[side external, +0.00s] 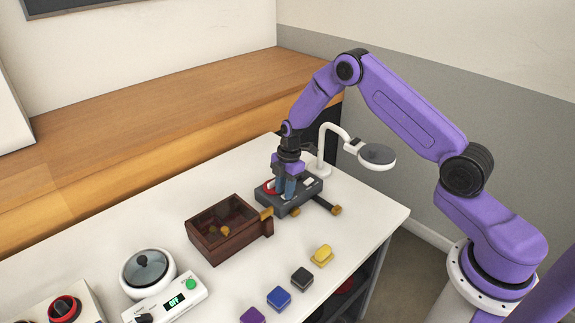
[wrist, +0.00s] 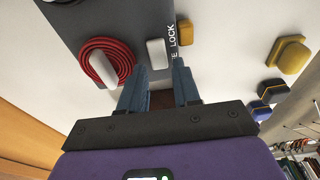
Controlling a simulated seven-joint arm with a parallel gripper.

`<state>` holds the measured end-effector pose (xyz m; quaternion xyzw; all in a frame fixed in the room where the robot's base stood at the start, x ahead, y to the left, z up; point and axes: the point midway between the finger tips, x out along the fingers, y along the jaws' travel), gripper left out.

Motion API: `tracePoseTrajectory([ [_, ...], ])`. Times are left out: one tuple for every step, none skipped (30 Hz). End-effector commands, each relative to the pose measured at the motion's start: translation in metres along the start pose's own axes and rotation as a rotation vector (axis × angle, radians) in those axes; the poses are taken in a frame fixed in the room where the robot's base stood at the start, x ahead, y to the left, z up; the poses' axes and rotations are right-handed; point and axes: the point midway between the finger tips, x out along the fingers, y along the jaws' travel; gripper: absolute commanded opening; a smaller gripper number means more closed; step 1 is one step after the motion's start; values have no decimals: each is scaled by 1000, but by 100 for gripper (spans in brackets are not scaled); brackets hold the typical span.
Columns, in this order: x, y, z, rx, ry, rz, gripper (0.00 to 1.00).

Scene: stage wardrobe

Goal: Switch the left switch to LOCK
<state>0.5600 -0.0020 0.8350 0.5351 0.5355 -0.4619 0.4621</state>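A dark grey switch box (side external: 305,191) stands on the white table, below my gripper. In the wrist view its panel (wrist: 130,18) carries a red ringed round part with a white lever (wrist: 103,69) and a smaller white switch (wrist: 157,53). Lettering ending in "LOCK" (wrist: 173,38) is printed beside the small switch; part of the word before it is hidden. My gripper (wrist: 160,67) points down at the box, its two blue fingers apart. Their tips are on either side of the near end of the small white switch; contact cannot be told. It also shows in the side view (side external: 285,193).
A dark red-brown wooden box (side external: 205,248) stands close to the left. A white lamp (side external: 376,155) rises behind the switch box. Yellow (side external: 322,255), black (side external: 302,278) and blue (side external: 279,298) blocks lie in front. A white scale-like device (side external: 170,300) stands front left.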

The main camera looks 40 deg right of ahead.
Motion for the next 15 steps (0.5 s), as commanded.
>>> tracePoseTrajectory([
  [-8,1,0,0,0,4,32],
  [-13,1,0,0,0,3,32],
  [-20,1,0,-1,0,5,32],
  [-25,1,0,-1,-1,4,32],
  [-32,1,0,-1,0,5,32],
  [-40,1,0,0,0,5,32],
  [-47,1,0,1,0,6,32],
  [-53,1,0,1,0,5,32],
  [-62,1,0,2,0,6,32],
  [-68,1,0,1,0,5,32],
  [-75,1,1,1,0,6,32],
  [-83,0,1,1,0,5,32],
  [-89,1,0,1,0,5,32],
  [-96,1,0,0,0,5,32],
  [-104,1,0,1,0,5,32],
])
